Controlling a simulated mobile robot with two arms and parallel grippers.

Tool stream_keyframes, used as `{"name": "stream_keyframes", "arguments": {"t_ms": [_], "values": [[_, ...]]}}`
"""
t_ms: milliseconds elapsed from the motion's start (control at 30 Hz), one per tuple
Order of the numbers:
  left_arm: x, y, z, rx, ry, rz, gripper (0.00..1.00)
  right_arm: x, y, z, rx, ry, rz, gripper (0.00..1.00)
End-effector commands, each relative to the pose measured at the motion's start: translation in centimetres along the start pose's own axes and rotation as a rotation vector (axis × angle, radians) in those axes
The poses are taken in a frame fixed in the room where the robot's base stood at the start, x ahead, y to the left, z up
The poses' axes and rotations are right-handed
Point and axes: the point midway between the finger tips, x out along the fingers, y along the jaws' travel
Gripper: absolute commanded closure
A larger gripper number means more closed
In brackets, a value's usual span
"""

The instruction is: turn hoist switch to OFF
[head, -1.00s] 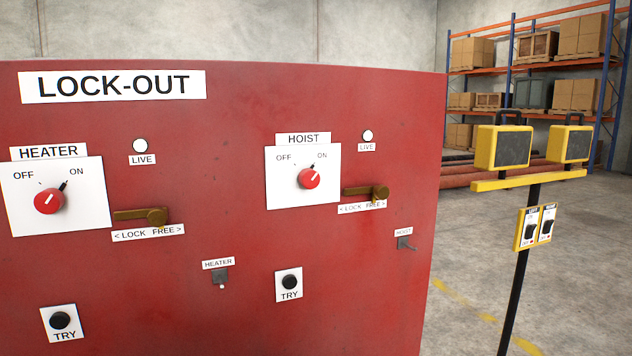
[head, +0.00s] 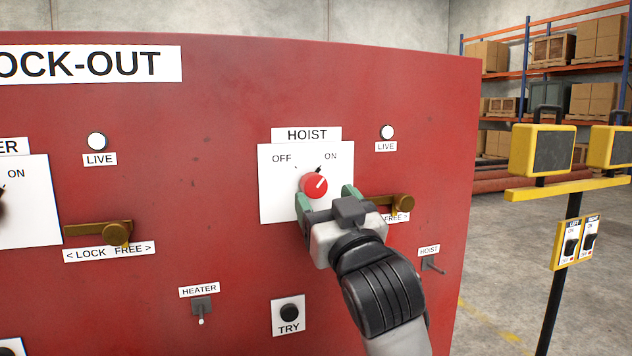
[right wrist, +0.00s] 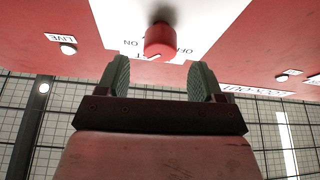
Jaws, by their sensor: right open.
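The hoist switch is a round red knob (head: 314,186) on a white plate (head: 275,205) under the HOIST label, with OFF at upper left and ON at upper right. Its white mark points up and right toward ON. My right gripper (head: 325,198) is open in front of the panel, its green fingers just below and to either side of the knob. In the right wrist view the red knob (right wrist: 159,41) stands beyond the open fingertips, centred between them, and the gripper (right wrist: 159,75) looks empty. I cannot tell if a finger touches it. My left gripper is not in view.
A brass hoist lock lever (head: 390,203) sits close to the right of my gripper, partly hidden. A white LIVE lamp (head: 387,132) is above it. The TRY button (head: 290,312) and hoist toggle (head: 432,265) are lower. A yellow lamp stand (head: 560,190) stands right of the panel.

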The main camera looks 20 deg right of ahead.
Motion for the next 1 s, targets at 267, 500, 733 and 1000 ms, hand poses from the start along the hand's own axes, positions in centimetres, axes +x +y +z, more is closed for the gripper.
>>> {"name": "stream_keyframes", "arguments": {"t_ms": [267, 500, 733, 1000], "values": [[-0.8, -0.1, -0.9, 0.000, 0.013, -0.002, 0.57, 4.1, 0.0, 0.0, 0.001, -0.001, -0.001, 0.33], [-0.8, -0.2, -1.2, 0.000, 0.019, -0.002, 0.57, 4.8, 0.0, 0.0, 0.001, 0.000, -0.001, 0.33], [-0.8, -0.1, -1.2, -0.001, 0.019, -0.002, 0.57, 4.8, 0.0, 0.1, 0.001, 0.000, -0.001, 0.44], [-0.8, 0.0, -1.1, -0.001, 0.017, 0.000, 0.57, 4.8, 0.0, 0.1, 0.001, -0.001, -0.001, 0.83]]}}
